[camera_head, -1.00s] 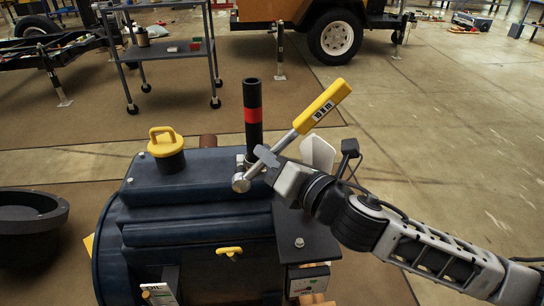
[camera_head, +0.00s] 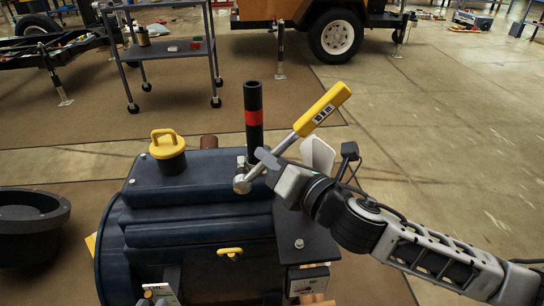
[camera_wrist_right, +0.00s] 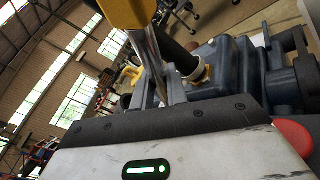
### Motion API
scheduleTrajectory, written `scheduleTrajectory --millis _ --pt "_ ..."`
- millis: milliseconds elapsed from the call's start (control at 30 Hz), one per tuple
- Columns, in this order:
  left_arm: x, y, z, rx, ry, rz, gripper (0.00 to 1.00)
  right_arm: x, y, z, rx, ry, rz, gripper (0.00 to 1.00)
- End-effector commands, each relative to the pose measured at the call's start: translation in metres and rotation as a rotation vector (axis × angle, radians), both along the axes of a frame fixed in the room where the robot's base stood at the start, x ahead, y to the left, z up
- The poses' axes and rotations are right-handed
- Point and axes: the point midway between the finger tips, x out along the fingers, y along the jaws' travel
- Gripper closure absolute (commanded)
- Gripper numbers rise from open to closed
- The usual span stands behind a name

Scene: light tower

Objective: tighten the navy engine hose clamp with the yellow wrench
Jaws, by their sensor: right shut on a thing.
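The navy engine (camera_head: 200,215) stands in the lower left of the head view. A black hose (camera_head: 253,105) with a red band rises from its top. A metal clamp (camera_head: 241,163) sits at the hose's base, partly hidden. My right gripper (camera_head: 266,165) is shut on the yellow wrench (camera_head: 322,110), holding it by the metal shaft. The wrench is tilted, its yellow handle up to the right and its round metal head low beside the clamp; I cannot tell whether they touch. The wrench also shows in the right wrist view (camera_wrist_right: 126,12).
A yellow-handled cap (camera_head: 167,146) is on the engine's top left. A black round tub (camera_head: 30,222) stands on the floor at left. A grey cart (camera_head: 165,50) and an orange wheeled machine (camera_head: 265,10) are behind.

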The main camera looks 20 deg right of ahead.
Motion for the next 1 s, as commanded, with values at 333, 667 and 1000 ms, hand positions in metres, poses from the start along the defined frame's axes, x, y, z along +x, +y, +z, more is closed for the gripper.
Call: scheduleTrajectory --millis 333,667,1000 --pt "0.0000 -0.0001 -0.0003 0.001 0.003 0.001 0.79 0.0001 0.0004 0.0018 0.000 -0.004 0.001 1.00" --pt "-0.0001 -0.0001 0.0032 0.002 0.006 0.000 0.79 0.0000 0.0003 0.0030 0.000 -0.004 0.001 1.00" --pt "-0.0001 -0.0002 0.0049 -0.001 0.005 0.002 0.79 0.0001 0.0004 0.0021 -0.001 -0.005 0.001 1.00"
